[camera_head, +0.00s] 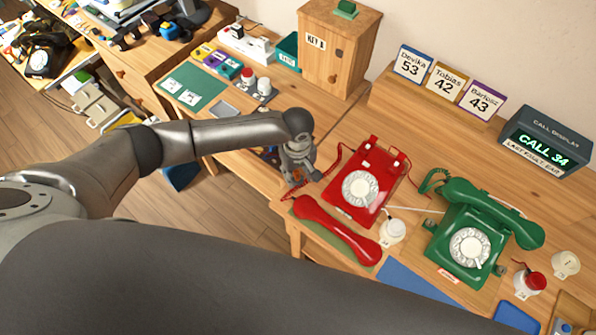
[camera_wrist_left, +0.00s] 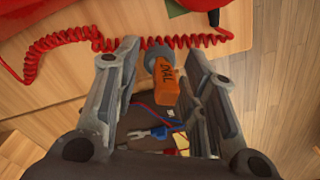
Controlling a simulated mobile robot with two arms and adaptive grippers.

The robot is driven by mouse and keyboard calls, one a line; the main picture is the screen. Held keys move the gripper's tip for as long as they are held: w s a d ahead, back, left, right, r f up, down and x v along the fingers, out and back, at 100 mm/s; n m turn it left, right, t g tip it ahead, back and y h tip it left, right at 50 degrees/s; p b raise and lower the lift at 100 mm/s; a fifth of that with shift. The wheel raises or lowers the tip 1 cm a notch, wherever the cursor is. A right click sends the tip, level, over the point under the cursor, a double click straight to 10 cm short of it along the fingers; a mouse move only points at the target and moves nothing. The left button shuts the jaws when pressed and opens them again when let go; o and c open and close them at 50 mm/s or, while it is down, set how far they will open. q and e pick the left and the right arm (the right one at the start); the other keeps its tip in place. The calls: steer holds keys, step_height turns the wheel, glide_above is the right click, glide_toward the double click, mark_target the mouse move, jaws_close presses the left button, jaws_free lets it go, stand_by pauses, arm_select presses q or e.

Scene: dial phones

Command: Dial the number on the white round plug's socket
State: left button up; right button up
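The red dial phone (camera_head: 367,184) has its handset (camera_head: 337,230) lying off the hook in front of it. The green dial phone (camera_head: 470,232) has its handset on top. A white round piece (camera_head: 392,231) stands between the phones, near a white cord; its label is too small to read. Another pale round piece (camera_head: 565,263) is at the far right. My left gripper (camera_head: 300,178) is left of the red phone, over the desk edge. In the left wrist view its fingers (camera_wrist_left: 162,75) stand apart around an orange tool marked DIAL (camera_wrist_left: 164,84), without visible finger contact. My right gripper is out of view.
A display (camera_head: 546,143) reads CALL 34. Cards read Devika 53 (camera_head: 413,65), Tobias 42 (camera_head: 445,83) and Bartosz 43 (camera_head: 481,100). A red-capped piece (camera_head: 530,281) stands right of the green phone. Pliers (camera_wrist_left: 152,134) and wires lie below the gripper. A coiled red cord (camera_wrist_left: 85,38) is close by.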

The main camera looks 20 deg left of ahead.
arm_select(q)
step_height(320, 180, up, 12)
stand_by(0.6)
stand_by(0.4)
